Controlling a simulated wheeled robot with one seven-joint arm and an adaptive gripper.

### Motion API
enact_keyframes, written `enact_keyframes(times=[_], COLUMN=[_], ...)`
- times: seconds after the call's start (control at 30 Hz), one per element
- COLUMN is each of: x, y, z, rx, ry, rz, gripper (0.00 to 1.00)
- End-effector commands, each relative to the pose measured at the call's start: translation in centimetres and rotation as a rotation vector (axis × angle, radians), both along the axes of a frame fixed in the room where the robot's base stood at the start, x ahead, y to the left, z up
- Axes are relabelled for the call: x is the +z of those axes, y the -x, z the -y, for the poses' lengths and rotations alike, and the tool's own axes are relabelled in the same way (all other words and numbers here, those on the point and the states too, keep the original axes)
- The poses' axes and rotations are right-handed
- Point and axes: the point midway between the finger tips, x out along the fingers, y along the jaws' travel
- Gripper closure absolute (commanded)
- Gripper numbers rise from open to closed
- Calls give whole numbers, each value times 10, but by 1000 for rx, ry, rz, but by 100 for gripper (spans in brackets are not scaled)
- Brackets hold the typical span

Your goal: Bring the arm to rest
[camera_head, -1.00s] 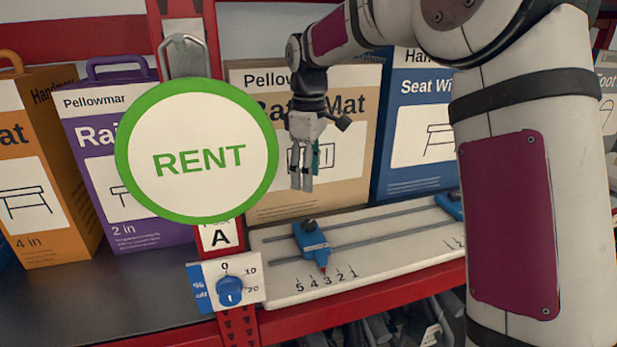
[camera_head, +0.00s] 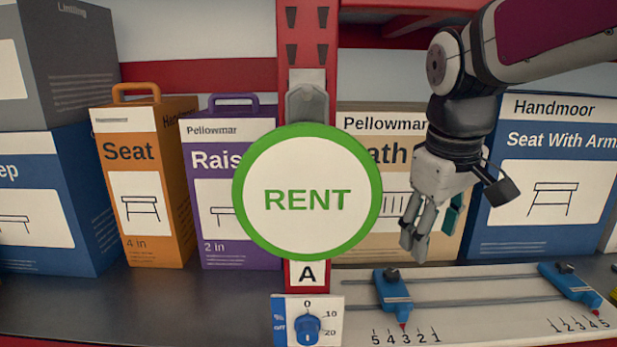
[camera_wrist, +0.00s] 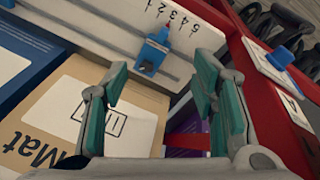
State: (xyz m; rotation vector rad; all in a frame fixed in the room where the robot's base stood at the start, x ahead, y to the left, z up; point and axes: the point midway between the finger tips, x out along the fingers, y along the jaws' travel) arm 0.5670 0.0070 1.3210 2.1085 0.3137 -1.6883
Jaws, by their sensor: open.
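My gripper (camera_head: 428,225) hangs from my arm at the right of the head view, in front of the tan Pellowmar bath mat box (camera_head: 372,240). It points down and is empty, a little above the slider board (camera_head: 480,287). In the wrist view my gripper (camera_wrist: 165,95) shows two teal-padded fingers spread apart with nothing between them. Beyond the fingers lie the slider board (camera_wrist: 120,25) and a blue slider (camera_wrist: 154,52). The arm's upper links are mostly out of view.
A round RENT sign (camera_head: 307,225) hangs on the red post (camera_head: 308,55), left of my gripper. A blue dial (camera_head: 307,329) sits below it. Orange (camera_head: 180,225) and purple (camera_head: 235,250) boxes stand left. A blue Handmoor box (camera_head: 545,235) stands right. The dark shelf at left front is clear.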

Motion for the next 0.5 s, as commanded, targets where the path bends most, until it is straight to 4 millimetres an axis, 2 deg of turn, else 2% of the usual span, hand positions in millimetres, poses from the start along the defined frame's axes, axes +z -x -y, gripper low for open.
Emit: enact_keyframes(times=[0.03,0.1,0.3,0.5], x=[3,2,-9,-27], y=[19,41,101,140], z=[1,2,6,7], rx=[-37,-98,-261,-374], ry=[-9,-31,-121,-210], rz=[30,70,177,245], gripper=[47,47,47,47])
